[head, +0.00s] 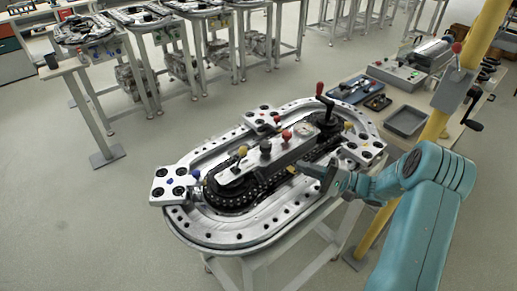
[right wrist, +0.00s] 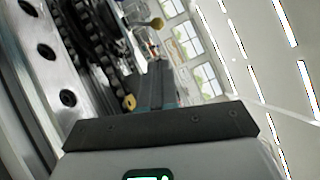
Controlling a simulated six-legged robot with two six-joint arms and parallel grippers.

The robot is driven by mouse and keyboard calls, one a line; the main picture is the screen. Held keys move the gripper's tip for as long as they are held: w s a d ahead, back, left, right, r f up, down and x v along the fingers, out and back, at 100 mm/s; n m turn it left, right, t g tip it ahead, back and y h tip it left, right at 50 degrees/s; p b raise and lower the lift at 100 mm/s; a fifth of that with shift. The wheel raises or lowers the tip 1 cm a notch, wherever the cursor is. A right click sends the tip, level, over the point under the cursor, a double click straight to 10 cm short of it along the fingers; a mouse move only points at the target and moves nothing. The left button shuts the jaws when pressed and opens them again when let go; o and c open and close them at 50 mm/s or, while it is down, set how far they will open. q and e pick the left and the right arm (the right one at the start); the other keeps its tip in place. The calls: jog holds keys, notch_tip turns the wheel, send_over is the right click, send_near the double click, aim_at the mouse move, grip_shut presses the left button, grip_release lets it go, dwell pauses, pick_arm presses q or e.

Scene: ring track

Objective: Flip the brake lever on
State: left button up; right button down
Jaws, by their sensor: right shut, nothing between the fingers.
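The oval ring track (head: 250,235) stands on a metal frame, with a grey control box (head: 235,176) along its middle. I cannot tell which is the brake lever. My right gripper (head: 306,168) is shut and empty, low beside the near side of the box. In the right wrist view its fingers (right wrist: 155,85) point along the chain, with a yellow knob (right wrist: 156,23) beyond. My left gripper is out of view.
White plates with black holes (head: 172,183) sit on the track's rim.

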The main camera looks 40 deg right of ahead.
jog(key=p, duration=0.3)
send_near(241, 157)
jog(key=w, duration=0.1)
jog(key=w+r, duration=0.1)
jog(key=w, duration=0.1)
jog(key=w+r, duration=0.1)
jog(key=w, duration=0.1)
jog(key=shift+w+a+r, duration=0.15)
jog(key=shift+a, duration=0.1)
jog(key=shift+w+a, duration=0.25)
jog(key=shift+w, duration=0.1)
jog(key=a+r+n+g+h+b, duration=0.1)
jog(key=a+n+b, duration=0.1)
jog(key=b, duration=0.3)
jog(key=a+r+n+g+h+b, duration=0.1)
jog(key=a+n+b, duration=0.1)
jog(key=n+b, duration=0.1)
jog(key=a+r+n+g+h+b, duration=0.1)
jog(key=a+n+h+b, duration=0.1)
jog(key=b, duration=0.4)
jog(key=shift+s+a+n+g+b, duration=0.1)
jog(key=shift+s+n+g+b, duration=0.2)
jog(key=shift+n+g, duration=0.15)
jog(key=shift+a+r+n+h+b, duration=0.2)
jog(key=shift+a+n+h+b, duration=0.3)
jog(key=shift+n+b, duration=0.1)
